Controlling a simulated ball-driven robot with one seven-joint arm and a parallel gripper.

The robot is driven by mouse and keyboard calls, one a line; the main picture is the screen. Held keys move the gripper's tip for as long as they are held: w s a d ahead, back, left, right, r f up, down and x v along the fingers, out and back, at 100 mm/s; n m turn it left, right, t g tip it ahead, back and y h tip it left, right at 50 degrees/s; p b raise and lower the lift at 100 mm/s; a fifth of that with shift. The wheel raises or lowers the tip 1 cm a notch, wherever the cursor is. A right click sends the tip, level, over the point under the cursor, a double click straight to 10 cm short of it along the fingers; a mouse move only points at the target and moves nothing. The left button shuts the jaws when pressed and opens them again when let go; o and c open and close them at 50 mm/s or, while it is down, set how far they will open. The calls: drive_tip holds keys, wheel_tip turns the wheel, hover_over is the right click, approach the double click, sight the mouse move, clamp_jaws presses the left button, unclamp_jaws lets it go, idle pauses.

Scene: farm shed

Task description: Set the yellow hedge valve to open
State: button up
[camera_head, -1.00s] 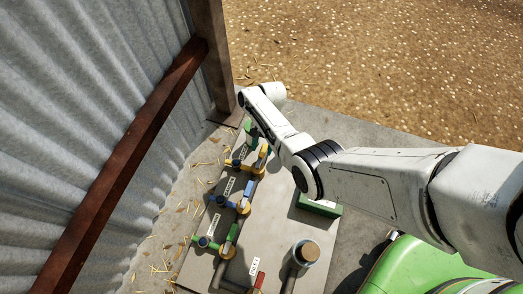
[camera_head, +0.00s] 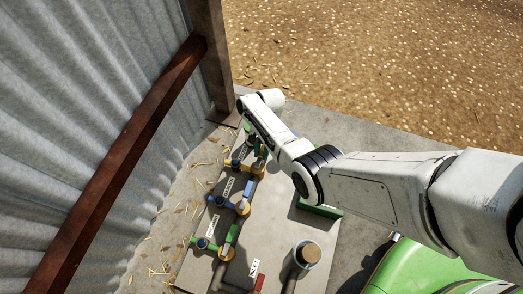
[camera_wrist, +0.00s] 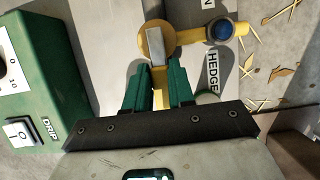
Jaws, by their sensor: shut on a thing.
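The yellow hedge valve (camera_wrist: 151,41) is at the top middle of the wrist view, with a round yellow hub and a light grey piece on it. A yellow arm runs right from it to a blue cap (camera_wrist: 222,30). A HEDGE label (camera_wrist: 213,72) lies below that cap. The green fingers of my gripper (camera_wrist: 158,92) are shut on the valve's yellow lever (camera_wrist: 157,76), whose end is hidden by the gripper.
A blue-handled valve (camera_head: 243,207) and a green-handled valve (camera_head: 226,252) stand nearer on the same board. A green DRIP box (camera_wrist: 35,85) is left in the wrist view. A capped post (camera_head: 307,253) and an INLET label (camera_head: 254,268) are near. A corrugated wall (camera_head: 80,100) borders the left.

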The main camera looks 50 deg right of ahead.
clamp_jaws()
